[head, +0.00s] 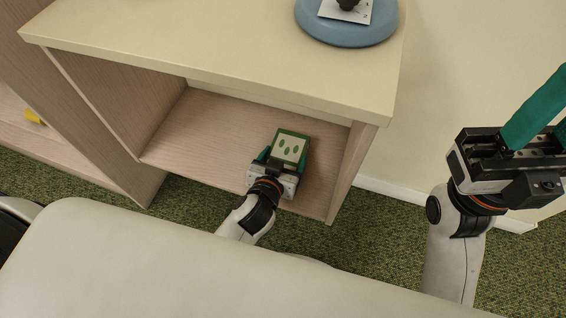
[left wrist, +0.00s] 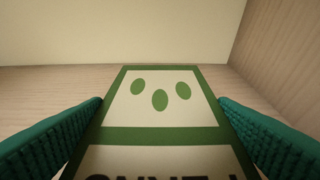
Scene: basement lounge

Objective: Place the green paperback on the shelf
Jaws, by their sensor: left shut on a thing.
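The green paperback (head: 290,148) has a cream cover with a green border and several green ovals. It is inside the open compartment of the wooden shelf (head: 215,122), towards the right side. My left gripper (head: 282,160) reaches into the compartment and is shut on the paperback, a finger at each side edge. The left wrist view shows the cover (left wrist: 159,116) between the two teal fingers, with part of its dark lettering cut off below. I cannot tell whether the book touches the shelf floor. My right gripper (head: 550,118) is raised at the right, empty, its fingers apart; their tips leave the frame.
The shelf's top board (head: 230,50) overhangs the compartment and carries a round blue base (head: 347,30) with a white card. The compartment's right side panel (head: 351,172) is close to the gripper. Shelf floor left of the book is bare.

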